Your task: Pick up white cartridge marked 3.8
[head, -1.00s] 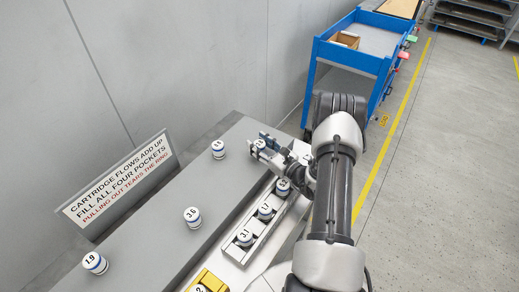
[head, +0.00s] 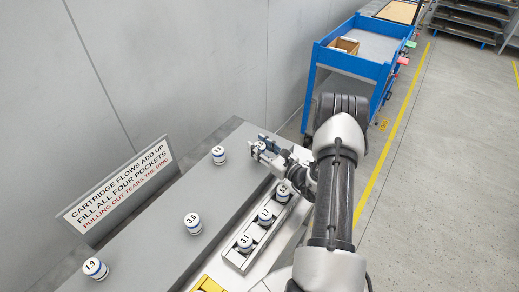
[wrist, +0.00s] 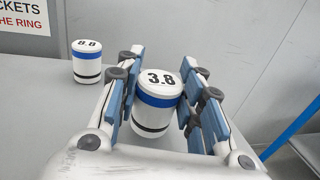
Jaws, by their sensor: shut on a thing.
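The white cartridge marked 3.8 (wrist: 158,98), with blue and black bands, stands between the blue-padded fingers of my gripper (wrist: 160,95) in the wrist view. My gripper is shut on it, with pads on both sides. Its label faces up and it looks nearly upright. I cannot tell whether its base touches the grey bench. In the head view my gripper (head: 264,150) is at the bench's far end, and the cartridge shows only small between the fingers.
A cartridge marked 8.8 (wrist: 87,62) stands left of my gripper. Cartridges 3.5 (head: 193,223) and 1.9 (head: 95,268) stand nearer on the bench (head: 150,240). A rack (head: 235,258) holds several cartridges beside my arm. A sign (head: 115,187) stands at the left, a blue cart (head: 350,65) beyond.

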